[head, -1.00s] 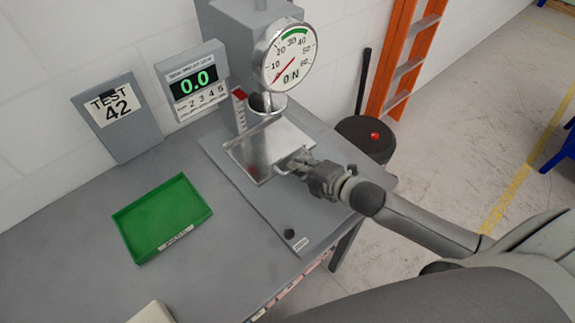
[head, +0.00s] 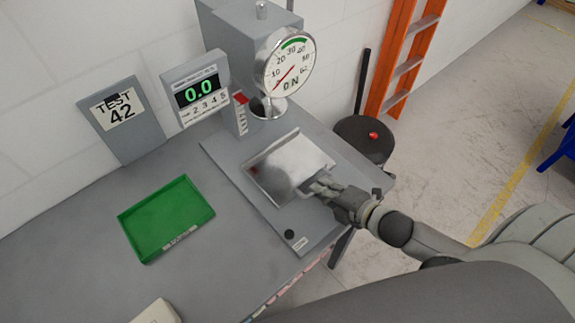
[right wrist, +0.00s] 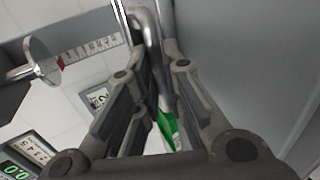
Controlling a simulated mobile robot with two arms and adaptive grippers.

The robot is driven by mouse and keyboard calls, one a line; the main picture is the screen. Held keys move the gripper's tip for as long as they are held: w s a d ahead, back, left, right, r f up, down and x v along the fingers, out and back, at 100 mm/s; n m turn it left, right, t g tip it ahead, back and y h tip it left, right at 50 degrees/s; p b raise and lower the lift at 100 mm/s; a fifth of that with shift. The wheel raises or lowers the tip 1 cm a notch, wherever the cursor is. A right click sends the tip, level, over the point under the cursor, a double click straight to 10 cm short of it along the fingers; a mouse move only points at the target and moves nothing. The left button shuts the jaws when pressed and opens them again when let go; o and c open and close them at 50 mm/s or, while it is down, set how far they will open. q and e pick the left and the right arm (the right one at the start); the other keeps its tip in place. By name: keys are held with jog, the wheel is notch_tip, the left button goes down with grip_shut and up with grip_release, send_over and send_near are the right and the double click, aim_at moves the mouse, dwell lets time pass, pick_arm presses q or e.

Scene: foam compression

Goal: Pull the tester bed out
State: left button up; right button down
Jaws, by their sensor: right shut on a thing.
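The tester bed (head: 288,165) is a shiny metal plate on the grey tester base (head: 233,170). It sits forward of the round press head (head: 268,106), towards the base's front. My right gripper (head: 318,186) is at the bed's front right edge, shut on its handle. In the right wrist view the metal handle bar (right wrist: 155,45) runs between the fingers of my right gripper (right wrist: 150,95). The dial gauge (head: 285,64) points near 0 and the digital display (head: 197,92) reads 0.0. My left gripper is not in view.
A green tray (head: 166,220) lies on the bench left of the tester. A sign reading TEST 42 (head: 118,110) stands behind it. A black round knob (head: 289,234) is on the base's front. An orange ladder (head: 405,62) and dark bin (head: 364,140) stand beyond the bench.

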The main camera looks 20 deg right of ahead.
jog(key=shift+s+d+p, duration=0.5)
jog(key=shift+s+d, duration=0.05)
jog(key=shift+s, duration=1)
jog(key=shift+s+d+p, duration=0.5)
jog(key=shift+s, duration=1.1)
jog(key=shift+s+d+p, duration=0.5)
jog(key=shift+s+d, duration=0.05)
jog(key=shift+s, duration=1)
jog(key=c, duration=1.4)
grip_release()
jog(key=shift+w, duration=0.1)
jog(key=shift+o, duration=0.2)
jog(key=v, duration=0.3)
jog(key=p+v, duration=0.1)
jog(key=v, duration=0.2)
jog(key=shift+w+a+r, duration=0.1)
jog(key=shift+w+r, duration=0.05)
jog(key=shift+r, duration=0.05)
jog(key=shift+f, duration=0.15)
